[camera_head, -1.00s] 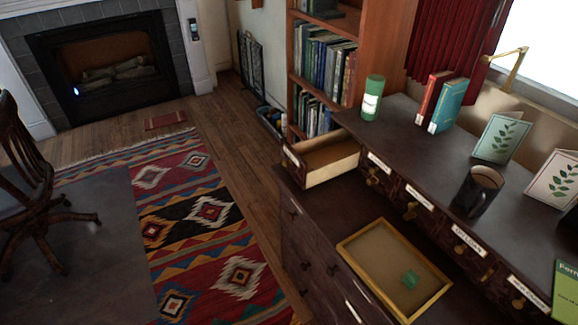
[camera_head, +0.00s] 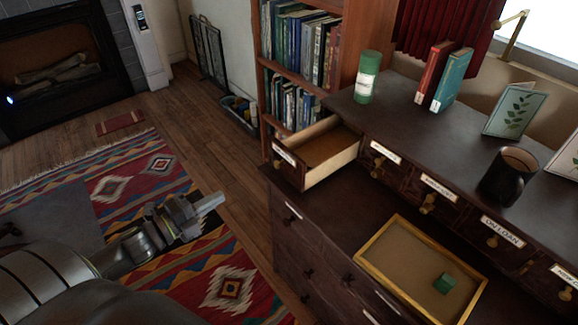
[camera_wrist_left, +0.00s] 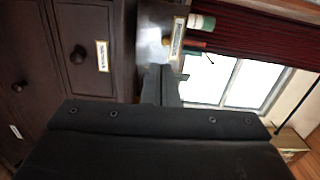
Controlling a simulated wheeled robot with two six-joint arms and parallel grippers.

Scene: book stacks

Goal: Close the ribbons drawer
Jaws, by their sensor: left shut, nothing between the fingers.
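One small drawer (camera_head: 318,153) stands pulled out at the left end of the desk's upper row. Its interior looks empty, and the label on its front is too small to read. My left gripper (camera_head: 212,202) comes in from the lower left, above the rug. It is shut and empty, left of the open drawer and apart from it. In the left wrist view the gripper (camera_wrist_left: 160,85) points toward the window side, with a labelled drawer front (camera_wrist_left: 177,37) beyond its fingers; that label is not clearly legible. My right gripper is not in view.
A yellow-rimmed tray (camera_head: 385,280) with a green cube (camera_head: 445,283) lies on the desk's lower surface. A green canister (camera_head: 366,77), two upright books (camera_head: 441,78) and a dark mug (camera_head: 508,175) stand on the upper shelf. The bookcase (camera_head: 300,50) stands behind the open drawer.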

